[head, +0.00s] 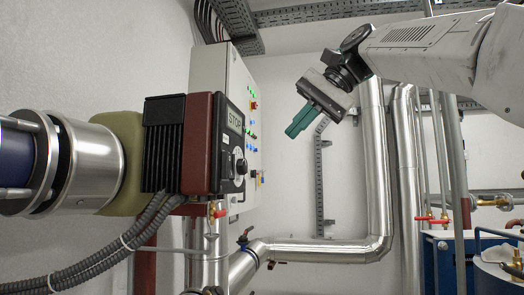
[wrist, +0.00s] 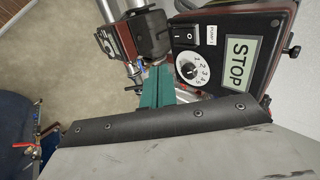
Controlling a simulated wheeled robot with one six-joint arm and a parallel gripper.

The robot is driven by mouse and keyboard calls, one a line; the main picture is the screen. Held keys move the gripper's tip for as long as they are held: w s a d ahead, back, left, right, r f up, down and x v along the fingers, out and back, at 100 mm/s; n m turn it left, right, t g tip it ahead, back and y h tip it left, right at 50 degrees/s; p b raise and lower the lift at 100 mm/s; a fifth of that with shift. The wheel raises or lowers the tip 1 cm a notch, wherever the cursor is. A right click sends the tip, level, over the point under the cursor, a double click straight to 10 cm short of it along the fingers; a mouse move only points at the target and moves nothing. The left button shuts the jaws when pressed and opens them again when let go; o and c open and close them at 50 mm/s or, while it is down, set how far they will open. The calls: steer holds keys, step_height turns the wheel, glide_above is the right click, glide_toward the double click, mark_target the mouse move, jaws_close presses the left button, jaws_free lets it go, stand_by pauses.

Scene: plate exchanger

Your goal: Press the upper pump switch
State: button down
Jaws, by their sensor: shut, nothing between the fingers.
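The upper pump's control box (head: 205,143) is red and black and stands out from the left wall in the head view. Its face carries a STOP display (head: 235,119) and a round dial. In the wrist view the face is close, with the STOP display (wrist: 241,60), the numbered dial (wrist: 193,69), and a black rocker switch (wrist: 184,37) beside a small PUMP label. My gripper (head: 291,133) has green fingers, shut and empty, to the right of the box and apart from it. In the wrist view its fingers (wrist: 157,72) show left of the dial.
A second pump unit (wrist: 122,38) with a dial shows in the wrist view. Behind the box stands a grey cabinet (head: 222,66) with lit buttons. Silver pipes (head: 374,170) rise at the right. The white wall (head: 287,190) below my gripper is mostly bare.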

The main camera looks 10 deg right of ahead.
mark_target(230, 166)
steer(key=shift+w+a+r+x, duration=0.15)
steer(key=shift+a+r+x, duration=0.15)
steer(key=shift+x, duration=1.9)
steer(key=shift+w+a+r+x, duration=0.1)
steer(key=shift+a+r+x, duration=0.25)
steer(key=shift+x, duration=1.8)
steer(key=shift+w+a+r+x, duration=0.15)
steer(key=shift+a+r+x, duration=0.15)
steer(key=shift+x, duration=1.9)
